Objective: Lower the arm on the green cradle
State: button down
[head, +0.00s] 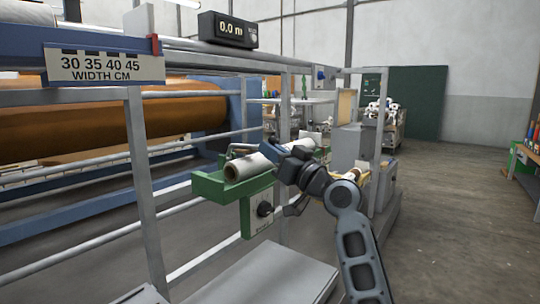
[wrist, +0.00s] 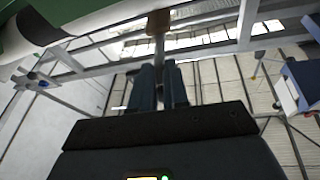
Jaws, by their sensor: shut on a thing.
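The green cradle (head: 222,188) is fixed to the rail frame in the middle of the head view, and a pale roll (head: 252,164) lies in it. A thin grey bent bar (head: 240,148), seemingly the cradle's arm, shows above the roll's far side. My wrist is at the cradle's right end and hides part of it. In the wrist view, my gripper (wrist: 158,70) has its two dark fingers close together around a slim grey bar with a tan end (wrist: 158,22). The cradle's green edge (wrist: 25,30) shows at top left. The bar's link to the cradle is hidden.
Grey posts and rails (head: 140,170) and a large copper-coloured roller (head: 90,118) stand to the left. A flat grey step (head: 270,275) lies below. Open floor (head: 460,230) is at the right.

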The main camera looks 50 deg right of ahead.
jog(key=shift+s+d+f, duration=0.1)
jog(key=shift+d+f, duration=0.1)
jog(key=shift+f, duration=0.45)
jog(key=c, duration=1.4)
grip_release()
jog(key=o, duration=0.4)
jog(key=shift+r, duration=0.15)
jog(key=shift+c, duration=0.2)
jog(key=v, duration=0.7)
jog(key=shift+s, duration=0.35)
jog(key=shift+a, duration=0.15)
